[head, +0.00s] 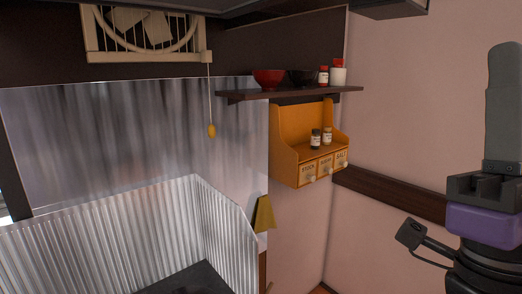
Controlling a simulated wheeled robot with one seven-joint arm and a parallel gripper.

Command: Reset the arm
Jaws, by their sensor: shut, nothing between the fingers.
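My gripper (505,62) stands at the right edge of the head view, pointing up. Its grey fingers are together and nothing shows between them. The purple band and black links of my arm are below it, partly cut off by the picture's edge. It is apart from the shelf and the walls in the picture, with the plain pink wall behind it.
A dark shelf (290,93) holds a red bowl (268,79), a dark bowl (301,77) and small jars. Below hangs an orange spice rack (289,143). A corrugated metal guard (130,235) stands at lower left. A pull cord (211,129) hangs from the fan (145,30).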

